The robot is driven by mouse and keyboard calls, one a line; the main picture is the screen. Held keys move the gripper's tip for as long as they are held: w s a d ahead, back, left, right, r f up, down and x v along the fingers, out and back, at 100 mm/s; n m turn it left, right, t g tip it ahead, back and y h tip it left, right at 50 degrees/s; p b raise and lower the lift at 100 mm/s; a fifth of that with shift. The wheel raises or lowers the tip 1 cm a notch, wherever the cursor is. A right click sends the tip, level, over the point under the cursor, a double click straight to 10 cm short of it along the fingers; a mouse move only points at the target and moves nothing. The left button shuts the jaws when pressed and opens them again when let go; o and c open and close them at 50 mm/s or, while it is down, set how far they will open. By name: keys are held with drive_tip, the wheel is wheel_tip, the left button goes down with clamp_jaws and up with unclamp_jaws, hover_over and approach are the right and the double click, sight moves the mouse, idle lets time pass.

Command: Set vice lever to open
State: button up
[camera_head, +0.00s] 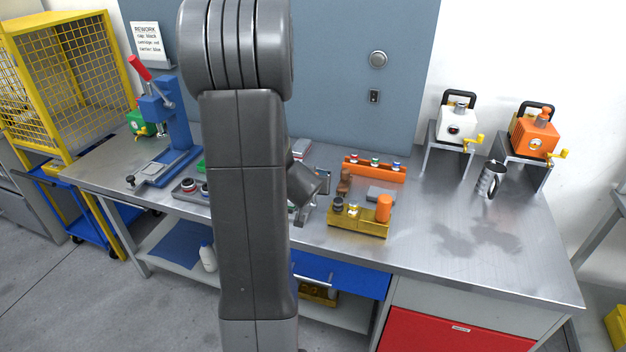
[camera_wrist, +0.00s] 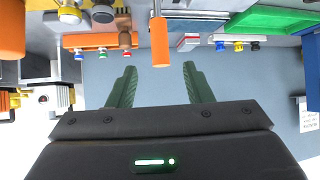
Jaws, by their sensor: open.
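The vice lever shows in the wrist view as an orange grip (camera_wrist: 160,43) on a thin metal rod. In this upside-down picture it hangs from the top edge, so it stands about upright. My gripper (camera_wrist: 159,68) is open and empty, with its two green fingers on either side of the line to the grip. The grip's free end appears level with the fingertips; I cannot tell its exact depth from them. In the head view, part of a grey metal vice (camera_head: 307,212) shows beside my arm. My arm hides the lever and fingers there.
On the bench (camera_head: 480,245) stand a yellow tray (camera_head: 358,229), an orange rack (camera_head: 374,170) with coloured-topped parts, a blue press (camera_head: 177,120), and white (camera_head: 457,122) and orange (camera_head: 535,135) machines on stands. A metal mug (camera_head: 489,180) stands right. The right front of the bench is clear.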

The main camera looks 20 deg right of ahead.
drive_tip(key=v, duration=0.3)
drive_tip(key=shift+s+a+r+p, duration=0.1)
drive_tip(key=shift+s+r+p, duration=0.15)
drive_tip(key=shift+p, duration=0.15)
drive_tip(key=shift+f, duration=0.1)
drive_tip(key=b+x, duration=0.3)
drive_tip(key=x, duration=1.1)
drive_tip(key=shift+s, duration=0.1)
